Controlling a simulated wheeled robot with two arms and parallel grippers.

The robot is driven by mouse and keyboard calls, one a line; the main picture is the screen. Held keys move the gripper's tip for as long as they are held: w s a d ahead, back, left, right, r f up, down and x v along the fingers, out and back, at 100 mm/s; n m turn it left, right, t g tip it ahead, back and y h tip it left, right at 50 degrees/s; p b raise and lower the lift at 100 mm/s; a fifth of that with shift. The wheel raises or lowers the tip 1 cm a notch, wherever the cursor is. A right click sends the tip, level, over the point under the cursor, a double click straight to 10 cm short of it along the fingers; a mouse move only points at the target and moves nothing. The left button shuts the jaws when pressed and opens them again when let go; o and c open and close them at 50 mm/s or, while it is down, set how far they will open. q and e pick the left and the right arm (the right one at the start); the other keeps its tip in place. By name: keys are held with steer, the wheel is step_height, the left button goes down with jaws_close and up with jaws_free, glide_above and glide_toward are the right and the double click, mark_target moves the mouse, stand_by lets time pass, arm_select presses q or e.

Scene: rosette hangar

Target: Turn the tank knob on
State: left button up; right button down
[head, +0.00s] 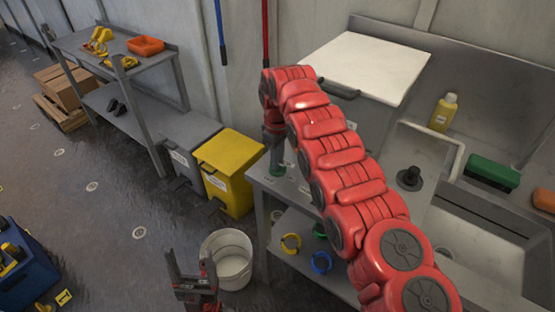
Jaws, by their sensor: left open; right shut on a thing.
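My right arm reaches from the lower right to the left end of the metal counter. Its gripper (274,150) points down there and is shut on a small green piece (277,171), partly covered by the fingers. I cannot tell for sure whether this is the tank knob, or how it is turned. A white-lidded box-like tank (366,66) stands behind the arm; its front is partly hidden. My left gripper (191,262) is open and empty, low at the bottom, beside a white bucket.
The white bucket (229,262) stands on the floor near a yellow bin (228,166) and a grey bin (186,138). A sink, a yellow bottle (444,112) and a green brush (493,172) are at right. Coloured rings lie under the counter.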

steer(key=c, duration=0.8)
jaws_free()
steer(key=shift+c, duration=0.2)
steer(key=shift+r, duration=0.5)
step_height(320, 180, up, 4)
steer(key=shift+a+r+p, duration=0.1)
steer(key=shift+r+p, duration=0.15)
steer(key=shift+p, duration=0.8)
step_height(320, 180, up, 12)
steer(key=p, duration=1.2)
steer(key=shift+f, duration=0.1)
